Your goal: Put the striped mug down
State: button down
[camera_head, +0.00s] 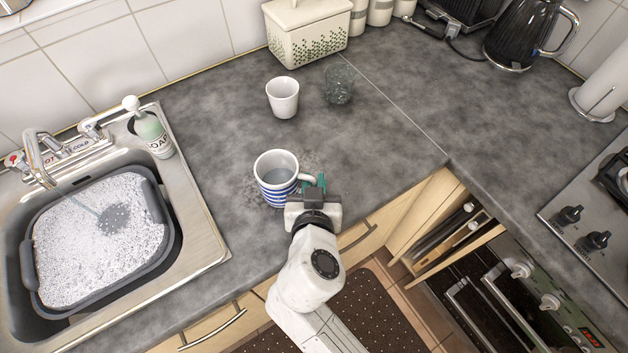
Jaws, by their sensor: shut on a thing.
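The striped mug (275,182) is white with blue bands and stands upright at the counter's front part. Its open top faces up and its handle points right. My gripper (316,184) is at the mug's right side, shut on it at the handle. Green fingertip parts show beside the handle. I cannot tell whether the mug's base touches the counter (210,130) or is a little above it.
A plain white cup (283,97) and a clear glass (340,84) stand behind the mug. A sink with a soapy basin (165,215) and a soap bottle (153,135) is at left. A hob (590,215) is at right. The counter between is clear, with an open drawer (455,240) below its front edge.

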jog(key=c, duration=1.1)
grip_release()
jog(key=shift+f, duration=0.1)
jog(key=shift+r, duration=0.25)
jog(key=shift+s, duration=0.4)
jog(key=b+v, duration=0.2)
jog(key=v, duration=0.9)
jog(key=shift+b, duration=0.3)
jog(key=shift+s+r, duration=0.1)
jog(key=shift+r, duration=0.05)
